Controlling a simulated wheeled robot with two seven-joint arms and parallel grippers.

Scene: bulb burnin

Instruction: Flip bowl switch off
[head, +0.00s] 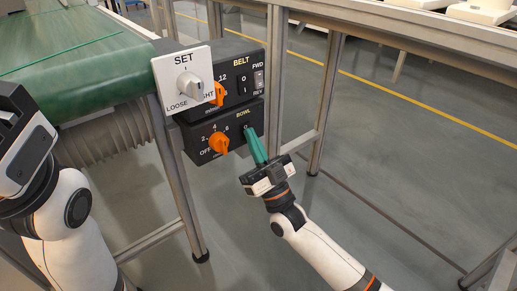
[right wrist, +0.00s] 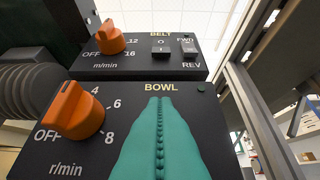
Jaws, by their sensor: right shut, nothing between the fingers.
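The black BOWL panel (head: 198,147) hangs below the BELT panel and carries an orange knob (head: 218,142) on its left. The bowl switch (head: 246,127) is at its right, mostly covered by the fingertips. My right gripper (head: 250,133) has teal fingers pressed together, with tips at the switch. In the right wrist view the shut fingers (right wrist: 160,101) reach up to just below the BOWL label and hide the switch. Whether they touch it, and its position, I cannot tell. My left gripper (head: 18,135) is at the left edge, its fingers not visible.
The BELT panel (head: 233,71) above has an orange knob (right wrist: 110,37), a 0/1 switch (right wrist: 158,48) and a FWD/REV switch (right wrist: 189,47). A white SET plate (head: 170,75) partly covers its left. A green conveyor (head: 75,45) is behind. Metal frame legs (head: 325,100) stand right.

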